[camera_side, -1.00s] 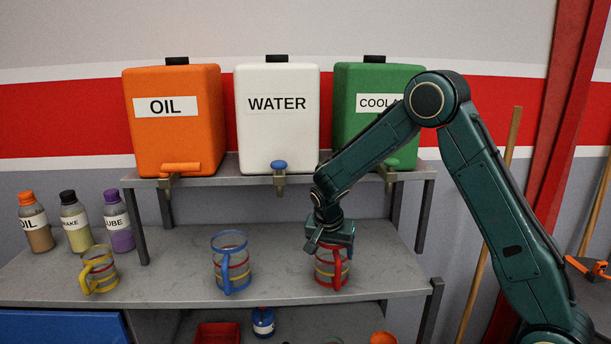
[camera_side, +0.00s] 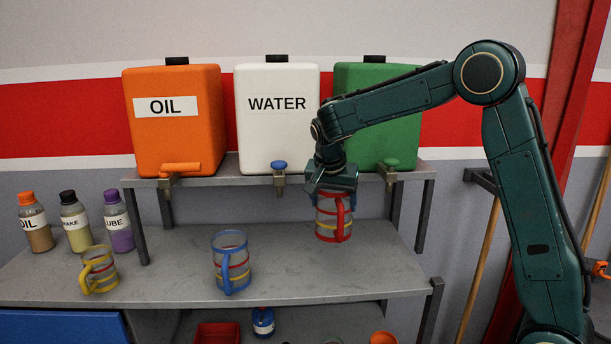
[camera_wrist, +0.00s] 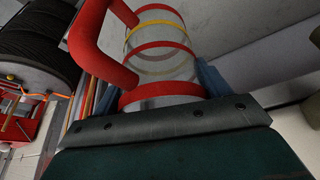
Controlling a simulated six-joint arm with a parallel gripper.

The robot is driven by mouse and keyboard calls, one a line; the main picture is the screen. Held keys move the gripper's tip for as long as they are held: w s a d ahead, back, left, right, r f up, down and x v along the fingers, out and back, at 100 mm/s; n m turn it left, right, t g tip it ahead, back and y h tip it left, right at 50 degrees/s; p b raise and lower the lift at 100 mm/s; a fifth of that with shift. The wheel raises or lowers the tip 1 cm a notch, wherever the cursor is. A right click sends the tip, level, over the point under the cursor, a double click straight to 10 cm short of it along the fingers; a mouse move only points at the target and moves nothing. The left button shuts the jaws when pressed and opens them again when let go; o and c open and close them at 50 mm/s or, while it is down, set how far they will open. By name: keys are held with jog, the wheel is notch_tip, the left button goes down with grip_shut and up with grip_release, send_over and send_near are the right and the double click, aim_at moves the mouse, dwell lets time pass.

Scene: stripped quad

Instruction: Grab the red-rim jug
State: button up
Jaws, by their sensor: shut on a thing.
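The red-rim jug (camera_side: 329,219) is clear, with red and yellow bands and a red handle. My gripper (camera_side: 331,190) is over its top from above and shut on it. The jug hangs upright, apparently a little above the grey bench (camera_side: 375,262). In the wrist view, the jug (camera_wrist: 160,62) sits between the blue fingers of my gripper (camera_wrist: 165,85), with its handle at the left. My gripper hides most of its rim in the side view.
A blue-rim jug (camera_side: 231,262) and a yellow-rim jug (camera_side: 98,269) stand on the bench to the left. Orange oil (camera_side: 172,140), white water (camera_side: 277,130) and green (camera_side: 375,150) tanks stand on the shelf behind, their taps overhanging. Several bottles (camera_side: 75,221) stand at the far left.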

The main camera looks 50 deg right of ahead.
notch_tip(320, 180, up, 6)
jog(key=shift+r, duration=0.2)
dwell(0.7)
